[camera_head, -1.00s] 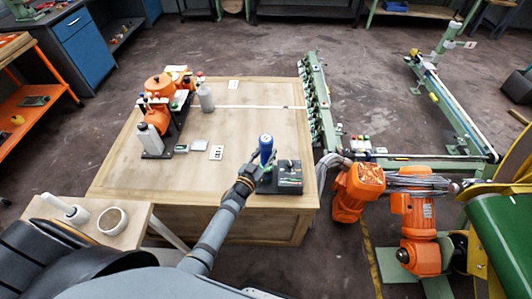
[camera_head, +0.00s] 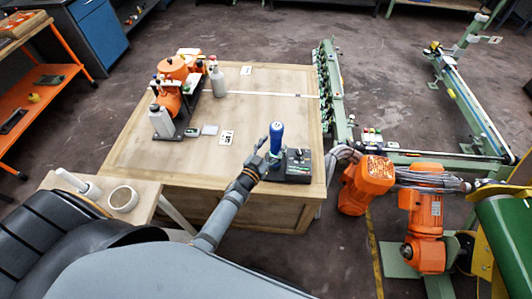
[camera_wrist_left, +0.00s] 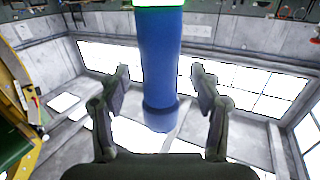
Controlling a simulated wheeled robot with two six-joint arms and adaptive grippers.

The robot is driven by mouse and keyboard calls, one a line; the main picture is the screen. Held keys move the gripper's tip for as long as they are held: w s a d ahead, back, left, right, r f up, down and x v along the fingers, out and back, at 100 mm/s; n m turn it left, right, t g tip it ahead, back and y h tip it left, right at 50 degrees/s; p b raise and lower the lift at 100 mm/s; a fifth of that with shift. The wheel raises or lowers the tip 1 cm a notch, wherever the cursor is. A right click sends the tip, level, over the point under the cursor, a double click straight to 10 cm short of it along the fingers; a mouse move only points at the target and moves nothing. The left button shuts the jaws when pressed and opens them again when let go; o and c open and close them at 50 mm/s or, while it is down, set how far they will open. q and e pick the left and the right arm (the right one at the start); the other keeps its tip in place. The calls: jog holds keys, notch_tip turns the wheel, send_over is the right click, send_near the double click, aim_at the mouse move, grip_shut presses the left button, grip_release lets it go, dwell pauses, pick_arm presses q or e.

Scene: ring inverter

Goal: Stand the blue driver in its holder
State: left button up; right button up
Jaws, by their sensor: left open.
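The blue driver (camera_head: 276,136) stands upright at the left edge of the dark holder block (camera_head: 298,166) near the table's front right. Its lower end is too small to tell whether it is fully seated. My left gripper (camera_head: 263,159) is close beside the driver on its near left side. In the left wrist view, the driver's blue handle (camera_wrist_left: 160,58) runs down from the top between the two spread fingers (camera_wrist_left: 160,78). A gap shows on each side, so the gripper is open and not holding it. My right gripper is not in view.
The wooden table (camera_head: 185,160) has free room in its middle. An orange machine (camera_head: 172,97) and grey bottles (camera_head: 161,122) stand at its left. A green conveyor frame (camera_head: 337,95) runs along its right edge. An orange robot arm (camera_head: 367,184) stands right of the table.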

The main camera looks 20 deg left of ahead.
pick_arm(q)
jog(key=s+a, duration=0.1)
jog(key=s, duration=0.8)
jog(key=shift+s+a+r, duration=0.25)
jog(key=shift+a, duration=0.1)
